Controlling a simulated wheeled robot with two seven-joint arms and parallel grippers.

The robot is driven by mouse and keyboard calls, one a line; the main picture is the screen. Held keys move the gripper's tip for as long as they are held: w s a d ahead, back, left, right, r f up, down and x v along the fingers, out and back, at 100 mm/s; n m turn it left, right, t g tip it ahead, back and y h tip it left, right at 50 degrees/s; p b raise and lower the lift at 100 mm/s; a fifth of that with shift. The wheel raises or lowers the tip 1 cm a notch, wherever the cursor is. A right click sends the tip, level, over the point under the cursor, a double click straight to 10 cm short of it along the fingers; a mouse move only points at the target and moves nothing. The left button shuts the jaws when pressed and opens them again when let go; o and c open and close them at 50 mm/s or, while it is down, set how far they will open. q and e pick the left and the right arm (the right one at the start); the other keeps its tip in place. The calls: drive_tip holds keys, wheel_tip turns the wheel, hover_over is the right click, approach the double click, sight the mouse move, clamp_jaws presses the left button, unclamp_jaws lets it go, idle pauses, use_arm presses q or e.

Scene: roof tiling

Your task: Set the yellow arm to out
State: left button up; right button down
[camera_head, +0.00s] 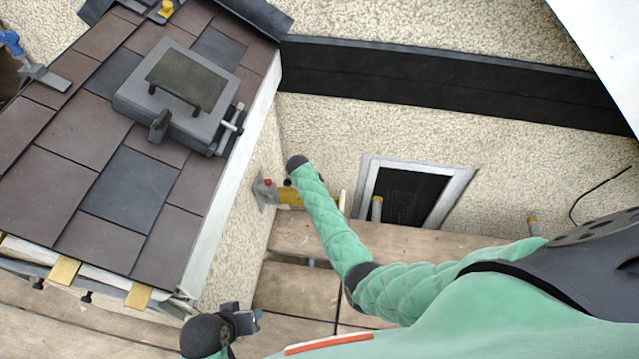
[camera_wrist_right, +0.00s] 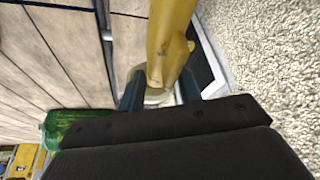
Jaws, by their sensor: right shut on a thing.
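The yellow arm (camera_head: 288,196) sticks out to the right from a metal bracket (camera_head: 262,192) with a red knob (camera_head: 267,182), on the pebbled wall beside the roof edge. My green right arm crosses in front of its middle and hides part of it and my right gripper in the head view. In the right wrist view the yellow arm (camera_wrist_right: 168,45) runs down between the dark fingers of my right gripper (camera_wrist_right: 160,92), which is shut on it. My left gripper (camera_head: 246,320) is low at the bottom of the head view, away from the yellow arm; its jaw gap is unclear.
The tiled roof (camera_head: 90,170) with a grey roof hatch (camera_head: 175,90) fills the left. Wooden planks (camera_head: 300,290) lie below. A framed dark window (camera_head: 410,195) and upright tan-topped posts (camera_head: 377,208) stand right of the yellow arm.

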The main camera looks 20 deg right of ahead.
use_arm(q)
drive_tip(key=shift+s+a+r, duration=0.1)
drive_tip(key=shift+a+r, duration=0.3)
drive_tip(key=shift+a, duration=0.05)
use_arm(e)
drive_tip(key=shift+s+a+f+m, duration=0.15)
drive_tip(key=shift+s+a+m, duration=0.2)
drive_tip(key=shift+s, duration=0.35)
drive_tip(key=c, duration=1)
unclamp_jaws()
use_arm(q)
drive_tip(key=shift+s, duration=0.15)
drive_tip(key=shift+w+d+f, duration=0.2)
drive_tip(key=shift+d, duration=0.1)
use_arm(e)
drive_tip(key=v, duration=0.8)
